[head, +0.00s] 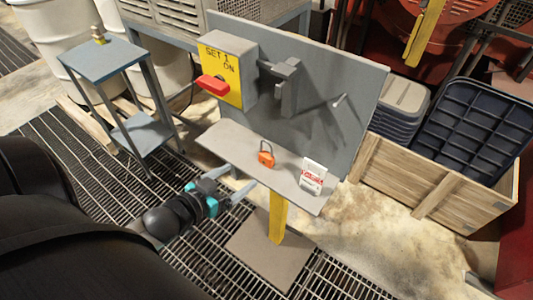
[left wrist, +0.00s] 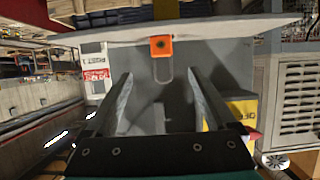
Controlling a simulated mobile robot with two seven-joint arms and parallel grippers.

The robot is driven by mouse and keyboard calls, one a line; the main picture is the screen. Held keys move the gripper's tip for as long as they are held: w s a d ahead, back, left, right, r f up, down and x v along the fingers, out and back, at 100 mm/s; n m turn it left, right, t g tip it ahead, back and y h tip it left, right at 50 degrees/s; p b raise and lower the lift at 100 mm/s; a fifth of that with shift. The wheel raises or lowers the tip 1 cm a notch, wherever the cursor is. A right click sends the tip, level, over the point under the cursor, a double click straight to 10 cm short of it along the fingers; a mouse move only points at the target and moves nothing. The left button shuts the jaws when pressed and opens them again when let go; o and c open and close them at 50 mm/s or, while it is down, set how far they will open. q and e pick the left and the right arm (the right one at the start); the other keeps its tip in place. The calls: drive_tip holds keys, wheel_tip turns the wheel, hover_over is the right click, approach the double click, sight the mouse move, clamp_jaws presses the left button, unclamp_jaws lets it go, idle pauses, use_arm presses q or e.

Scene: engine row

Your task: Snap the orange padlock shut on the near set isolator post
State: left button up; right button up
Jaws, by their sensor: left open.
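The orange padlock (head: 266,158) stands upright on the shelf (head: 232,145) of the grey isolator post, its dark shackle up. I cannot tell if the shackle is latched. The padlock also shows in the left wrist view (left wrist: 161,46), upside down, ahead of and between the fingers. A grey bracket (head: 285,82) is right of the box. My left gripper (head: 236,182) is open and empty at the shelf's front edge, apart from the padlock. My right gripper is not in view.
A red-and-white tag (head: 313,175) stands on the shelf right of the padlock. A peg (head: 339,100) sticks out of the back panel. A small blue-grey table (head: 103,60) stands at left. A wooden crate (head: 400,180) with dark bins (head: 470,130) is at right.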

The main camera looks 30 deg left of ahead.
sight(264, 159)
use_arm(q)
drive_tip(key=b+x, duration=0.1)
drive_tip(key=x, duration=0.7)
drive_tip(key=shift+w+f, duration=0.15)
drive_tip(key=shift+f, duration=0.05)
drive_tip(key=shift+a+b+x, duration=0.1)
drive_tip(key=shift+b+x, duration=0.15)
drive_tip(key=shift+x, duration=1.3)
drive_tip(key=shift+a+b+x, duration=0.15)
drive_tip(key=shift+b+x, duration=0.1)
drive_tip(key=shift+x, duration=1.25)
drive_tip(key=shift+w+d+r, duration=0.1)
clamp_jaws()
